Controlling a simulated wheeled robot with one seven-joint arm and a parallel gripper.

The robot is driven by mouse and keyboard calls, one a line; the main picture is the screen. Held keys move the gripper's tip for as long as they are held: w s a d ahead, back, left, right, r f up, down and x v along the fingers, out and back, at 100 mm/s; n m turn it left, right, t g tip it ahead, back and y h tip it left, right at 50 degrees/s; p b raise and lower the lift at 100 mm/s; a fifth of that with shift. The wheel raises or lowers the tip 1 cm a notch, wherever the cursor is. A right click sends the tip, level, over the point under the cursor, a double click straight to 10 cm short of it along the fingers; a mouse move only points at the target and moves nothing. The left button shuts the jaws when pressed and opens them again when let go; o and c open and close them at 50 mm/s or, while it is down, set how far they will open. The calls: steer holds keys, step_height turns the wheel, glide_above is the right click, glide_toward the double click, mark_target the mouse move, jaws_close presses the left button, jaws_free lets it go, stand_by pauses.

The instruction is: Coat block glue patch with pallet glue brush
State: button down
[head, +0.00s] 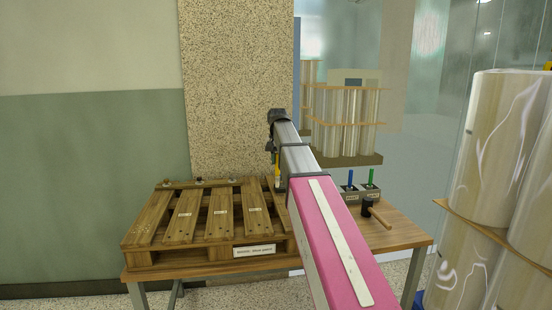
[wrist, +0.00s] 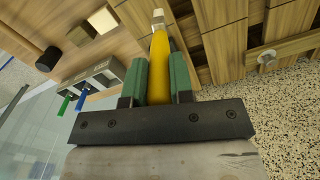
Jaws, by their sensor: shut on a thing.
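My gripper (wrist: 163,78) is shut on a brush with a yellow handle (wrist: 158,48). In the head view the yellow handle (head: 277,172) hangs below my gripper (head: 273,152), near the pallet's back right corner. The brush's pale end (wrist: 158,15) points away from my jaws in the wrist view; whether it touches anything I cannot tell. A small wooden block (wrist: 82,34) with a pale patch (wrist: 103,19) lies on the table, left of the brush in the wrist view. I cannot make out the block in the head view, where my arm covers part of the table.
A slatted wooden pallet (head: 150,232) fills the table's left side. A mallet (head: 374,211) lies at the right. Grey holders (head: 352,196) stand behind it with a blue-handled tool (head: 350,179) and a green-handled one (head: 371,177). Large wrapped rolls (head: 495,150) stand far right.

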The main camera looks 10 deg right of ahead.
mark_target(278, 180)
steer(key=shift+f, duration=3.5)
